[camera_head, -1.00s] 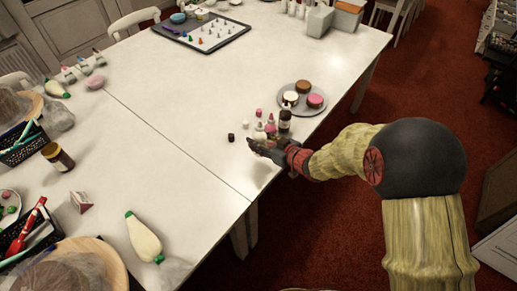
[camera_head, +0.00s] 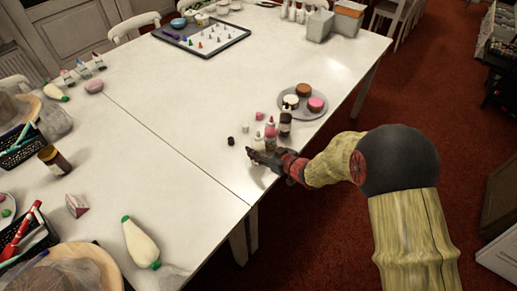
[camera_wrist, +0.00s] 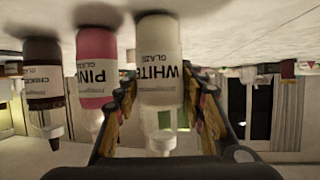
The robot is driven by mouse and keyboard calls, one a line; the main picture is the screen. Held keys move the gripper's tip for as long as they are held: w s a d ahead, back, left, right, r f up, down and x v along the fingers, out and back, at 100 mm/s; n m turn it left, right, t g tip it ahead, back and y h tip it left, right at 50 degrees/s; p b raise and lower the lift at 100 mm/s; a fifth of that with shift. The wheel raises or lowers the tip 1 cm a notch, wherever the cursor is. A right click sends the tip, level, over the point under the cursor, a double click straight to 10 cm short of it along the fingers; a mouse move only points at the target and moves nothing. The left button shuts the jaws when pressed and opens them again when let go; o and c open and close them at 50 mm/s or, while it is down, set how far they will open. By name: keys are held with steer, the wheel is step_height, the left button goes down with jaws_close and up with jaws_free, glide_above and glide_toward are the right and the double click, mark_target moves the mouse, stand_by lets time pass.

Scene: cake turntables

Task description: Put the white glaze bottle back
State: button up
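The white glaze bottle (camera_wrist: 158,65) stands on the table in the wrist view, which is upside down; its label faces me. My gripper (camera_wrist: 159,90) is open around it, one finger on each side, with a narrow gap showing between fingertips and bottle. The pink glaze bottle (camera_wrist: 96,75) and the chocolate glaze bottle (camera_wrist: 43,80) stand in a row beside it. In the head view my gripper (camera_head: 256,156) is at the table's near right edge, by the pink bottle (camera_head: 270,131) and the dark bottle (camera_head: 285,123). The white bottle is hard to make out there.
A round grey plate (camera_head: 318,109) with small cakes stands just behind. The table (camera_head: 165,140) to the left of the bottles is largely clear.

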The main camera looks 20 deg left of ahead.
steer(key=o, duration=0.4)
steer(key=shift+r, duration=0.15)
steer(key=shift+d+r, duration=0.15)
steer(key=p+v, duration=0.4)
steer(key=v, duration=0.7)
steer(key=shift+s+d, duration=0.25)
steer(key=shift+r, duration=0.1)
